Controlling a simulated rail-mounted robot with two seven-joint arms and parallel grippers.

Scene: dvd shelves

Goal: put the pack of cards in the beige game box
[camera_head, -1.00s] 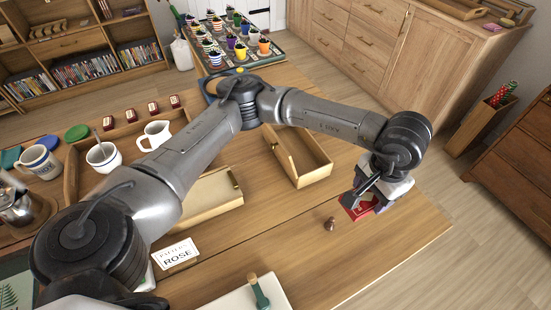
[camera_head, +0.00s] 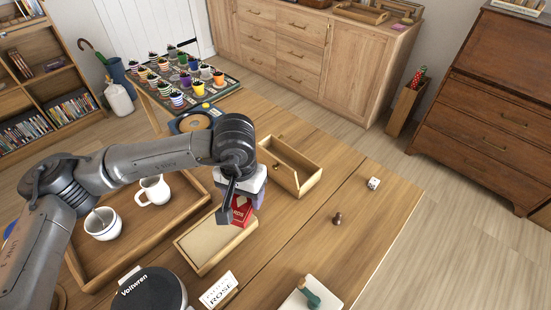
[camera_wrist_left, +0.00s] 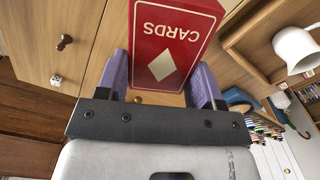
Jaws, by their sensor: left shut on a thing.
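The red pack of cards (camera_head: 241,212) is gripped upright between the purple fingers of my left gripper (camera_head: 246,196). In the left wrist view the pack (camera_wrist_left: 172,42) shows its "CARDS" label and a pale diamond. A light wooden box (camera_head: 297,188), open at the top and with an empty-looking inside, stands just right of and beyond the gripper. A shallow, beige-topped wooden box or lid (camera_head: 204,264) lies below and left of the pack, partly behind it. I cannot tell whether the pack touches it. My right gripper is out of view.
A wooden tray (camera_head: 182,226) with a white jug (camera_head: 153,190) and a cup (camera_head: 103,224) lies at left. A die (camera_head: 374,183) and a brown pawn (camera_head: 337,218) stand at right. The right tabletop is mostly clear.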

